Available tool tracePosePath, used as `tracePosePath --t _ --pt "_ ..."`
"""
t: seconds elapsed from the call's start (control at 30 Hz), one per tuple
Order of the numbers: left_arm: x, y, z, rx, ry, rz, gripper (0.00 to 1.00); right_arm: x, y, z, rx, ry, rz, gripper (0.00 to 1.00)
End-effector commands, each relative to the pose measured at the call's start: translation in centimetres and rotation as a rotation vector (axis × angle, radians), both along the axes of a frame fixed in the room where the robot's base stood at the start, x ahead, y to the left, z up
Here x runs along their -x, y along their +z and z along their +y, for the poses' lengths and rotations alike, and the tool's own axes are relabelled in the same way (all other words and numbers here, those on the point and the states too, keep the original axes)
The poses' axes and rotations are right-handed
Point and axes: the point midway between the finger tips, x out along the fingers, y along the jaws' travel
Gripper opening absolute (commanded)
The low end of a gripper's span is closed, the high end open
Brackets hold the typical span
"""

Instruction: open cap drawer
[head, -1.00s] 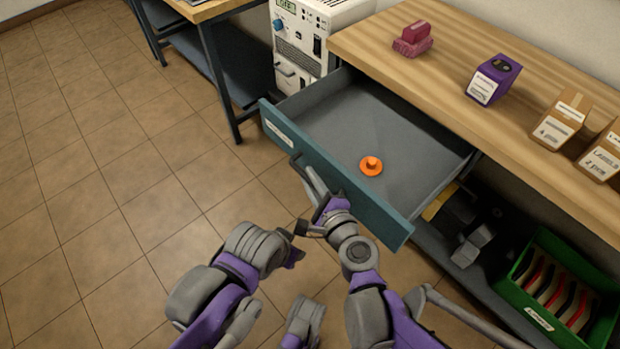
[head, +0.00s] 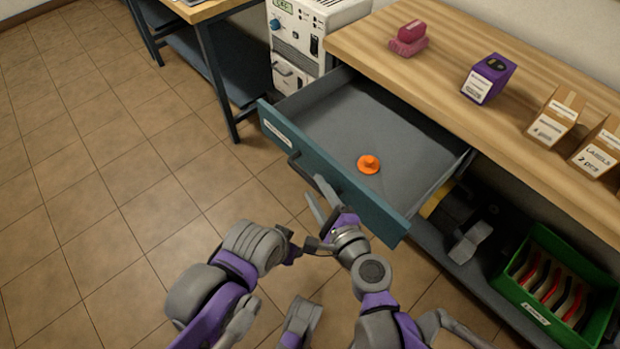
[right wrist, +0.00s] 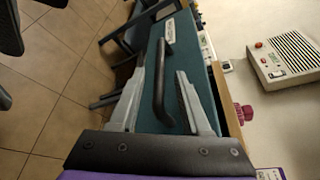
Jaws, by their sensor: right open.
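The cap drawer (head: 390,203) has a teal front with a white label and stands pulled out from under the wooden bench. An orange cap (head: 369,164) lies on its grey floor. The drawer's dark bar handle (head: 296,166) is on the front face. My right gripper (head: 316,192) is open and empty, just outside the drawer front by the right end of the handle. In the right wrist view, the handle (right wrist: 159,85) shows between the two spread fingers, apart from both. My left arm (head: 250,245) is folded low in the head view; its jaws cannot be made out.
The wooden bench (head: 440,75) holds a pink object (head: 408,40), a purple box (head: 488,78) and cardboard label boxes (head: 556,116). A green crate (head: 535,312) sits on the lower shelf at right. A white device (head: 305,45) stands behind the drawer. The tiled floor at left is clear.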

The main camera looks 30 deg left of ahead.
Motion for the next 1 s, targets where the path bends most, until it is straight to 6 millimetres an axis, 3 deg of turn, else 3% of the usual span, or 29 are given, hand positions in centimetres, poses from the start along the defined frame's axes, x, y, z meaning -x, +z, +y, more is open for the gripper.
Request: tracePosePath --t 0.1,0.33,1.0 --pt "0.1 0.9 0.0 0.0 0.0 -0.003 0.5 1.6 0.8 -2.1 0.0 -0.004 0.0 0.47" --pt "0.2 1.6 0.0 0.0 0.0 -0.005 0.5 3.4 1.3 -4.4 -0.001 -0.002 0.0 0.47" --pt "0.2 1.7 0.0 0.0 0.0 -0.006 0.5 3.8 1.3 -4.8 0.002 0.0 -0.001 0.47"
